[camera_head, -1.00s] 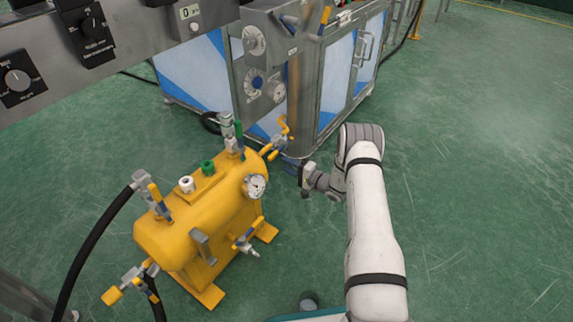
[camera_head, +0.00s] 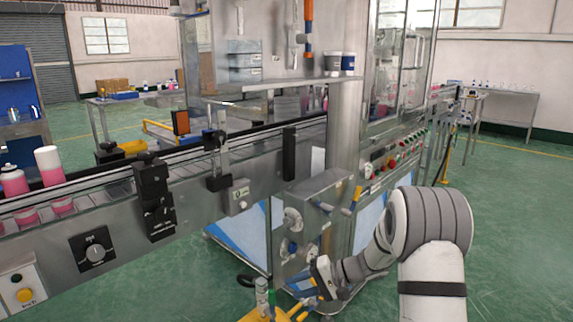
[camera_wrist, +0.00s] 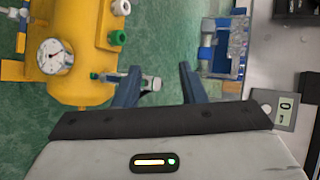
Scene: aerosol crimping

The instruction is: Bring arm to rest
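My gripper (camera_wrist: 160,68) is open in the wrist view, its two dark fingers apart with nothing held between them. A small grey fitting shows behind the left finger. In the head view my gripper (camera_head: 314,282) is at the lower middle, in front of the lower part of the machine's dial panel (camera_head: 312,215); its fingers are small and partly hidden there. My arm bends at the lower right of the head view.
A yellow tank (camera_wrist: 92,25) with a round gauge (camera_wrist: 55,56) lies beyond my fingers. The filling machine and its conveyor (camera_head: 110,255), carrying pink bottles (camera_head: 50,168), span the left and middle. Green floor (camera_head: 510,220) is clear at right.

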